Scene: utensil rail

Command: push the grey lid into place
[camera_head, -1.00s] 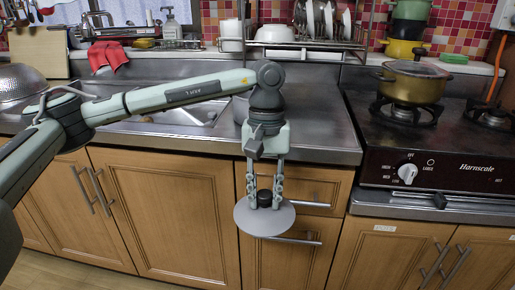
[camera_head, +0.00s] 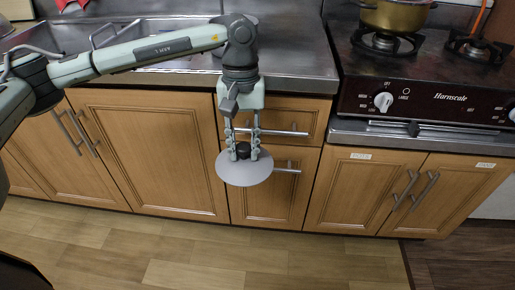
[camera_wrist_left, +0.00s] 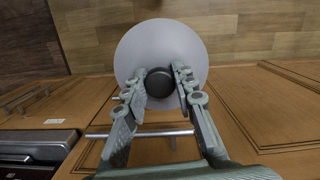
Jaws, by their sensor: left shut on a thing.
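The grey lid (camera_head: 244,174) is a flat round disc with a black knob (camera_head: 243,150) at its centre. My left gripper (camera_head: 243,148) points down and is shut on the knob, holding the lid in the air in front of the wooden drawers. In the left wrist view the lid (camera_wrist_left: 160,45) lies beyond the fingertips, with the knob (camera_wrist_left: 159,83) between the two fingers. No pot is seen under the lid. My right gripper is not in view.
The counter with the sink (camera_head: 150,50) is behind and above the lid. A stove (camera_head: 430,85) with a gold pot (camera_head: 395,14) stands at the right. Drawer handles (camera_head: 285,170) stick out close behind the lid. The wooden floor (camera_head: 200,255) is clear.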

